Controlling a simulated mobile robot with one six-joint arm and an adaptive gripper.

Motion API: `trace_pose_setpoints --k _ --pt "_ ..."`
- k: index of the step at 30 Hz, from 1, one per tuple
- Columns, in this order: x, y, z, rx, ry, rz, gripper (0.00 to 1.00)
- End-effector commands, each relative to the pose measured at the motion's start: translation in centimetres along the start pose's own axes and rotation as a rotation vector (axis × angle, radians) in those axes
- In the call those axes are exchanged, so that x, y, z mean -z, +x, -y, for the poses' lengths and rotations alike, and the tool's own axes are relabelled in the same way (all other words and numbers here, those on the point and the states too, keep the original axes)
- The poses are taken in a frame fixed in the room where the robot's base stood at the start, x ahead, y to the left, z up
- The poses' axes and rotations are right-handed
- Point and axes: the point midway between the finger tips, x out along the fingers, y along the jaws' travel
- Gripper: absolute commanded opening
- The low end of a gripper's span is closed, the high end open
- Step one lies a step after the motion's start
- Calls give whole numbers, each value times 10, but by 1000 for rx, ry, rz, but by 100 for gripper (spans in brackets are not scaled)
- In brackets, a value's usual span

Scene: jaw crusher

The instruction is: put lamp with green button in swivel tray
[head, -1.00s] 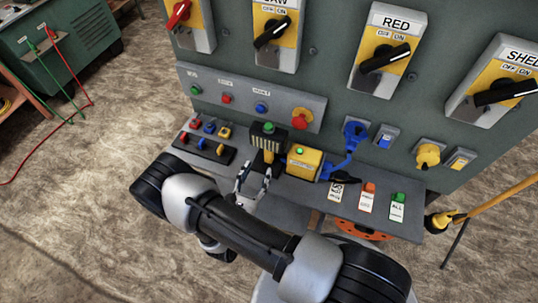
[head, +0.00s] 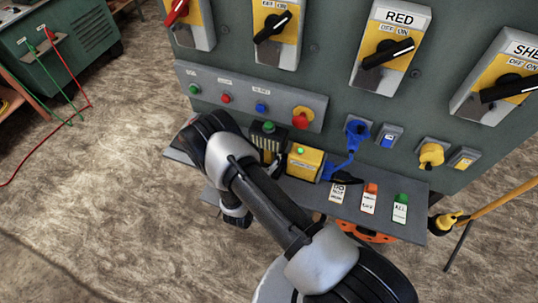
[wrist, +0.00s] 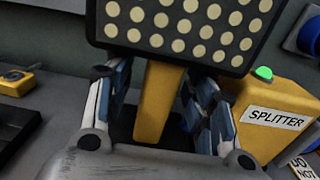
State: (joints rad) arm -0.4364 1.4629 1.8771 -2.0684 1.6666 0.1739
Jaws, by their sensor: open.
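The lamp (head: 268,132) stands on the grey shelf in the head view, with a black head and a green button on top. The wrist view shows its dotted light panel (wrist: 185,22) and yellow stem (wrist: 158,100) close up. My gripper (wrist: 160,92) is open, with one finger to each side of the stem. I cannot tell whether either finger touches it.
A yellow splitter box (head: 304,163) with a green light stands right of the lamp, with a blue cable beside it. The green panel with knobs (head: 300,118) rises behind. Orange and green tagged items (head: 370,198) sit further right on the shelf.

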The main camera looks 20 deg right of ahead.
Motion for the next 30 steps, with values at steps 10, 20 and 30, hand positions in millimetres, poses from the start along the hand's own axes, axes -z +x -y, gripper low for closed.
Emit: trace_pose_setpoints --k 10,20,30 --pt "0 -1 0 0 0 0 33" --pt "0 -1 0 0 0 0 11" --pt "0 -1 0 0 0 0 0"
